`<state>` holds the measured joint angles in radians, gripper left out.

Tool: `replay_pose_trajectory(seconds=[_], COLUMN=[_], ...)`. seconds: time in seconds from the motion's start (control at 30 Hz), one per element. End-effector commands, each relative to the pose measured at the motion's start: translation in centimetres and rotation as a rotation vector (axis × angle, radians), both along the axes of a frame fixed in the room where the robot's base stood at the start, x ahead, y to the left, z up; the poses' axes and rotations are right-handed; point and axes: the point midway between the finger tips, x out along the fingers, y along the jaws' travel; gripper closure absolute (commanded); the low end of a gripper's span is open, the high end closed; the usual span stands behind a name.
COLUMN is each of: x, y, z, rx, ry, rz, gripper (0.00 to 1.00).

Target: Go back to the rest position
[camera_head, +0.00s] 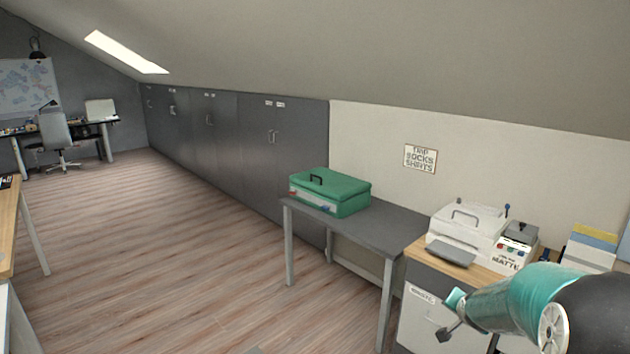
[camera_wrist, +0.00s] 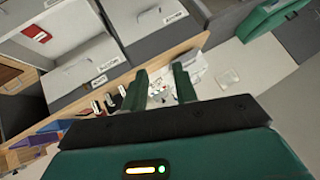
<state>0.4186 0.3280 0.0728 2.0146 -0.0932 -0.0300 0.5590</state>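My gripper (camera_wrist: 160,72) shows in the wrist view with its two green fingers apart and nothing between them. Beyond the fingers lies a pale patch with small white and dark items, too small to name. In the head view my teal arm reaches in from the lower right, in front of the wooden-topped cabinet (camera_head: 421,314).
A green case (camera_head: 345,197) sits on a grey table (camera_head: 385,232). A white machine (camera_head: 466,224) stands on the cabinet, close to my arm. Grey wardrobes (camera_head: 285,150) line the sloped wall. The wooden floor (camera_head: 150,260) is clear in the middle.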

Motion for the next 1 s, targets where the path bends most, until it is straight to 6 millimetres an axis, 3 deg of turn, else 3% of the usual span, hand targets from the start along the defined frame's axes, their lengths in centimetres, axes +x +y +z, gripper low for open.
replay_pose_trajectory(seconds=[0.03, 0.2, 0.5, 0.8, 1.0], x=[-0.9, -5.0, -14.4, -25.3, -30.8], y=[1.6, 6.3, 13.6, 19.0, 20.9], z=[1.9, 6.4, 11.7, 13.8, 13.5], rx=[-0.020, -0.075, -0.159, -0.223, -0.249], ry=[0.014, 0.091, 0.214, 0.319, 0.369], rz=[0.032, 0.142, 0.343, 0.566, 0.686], gripper=[0.71, 0.71, 0.71, 0.71, 0.71])
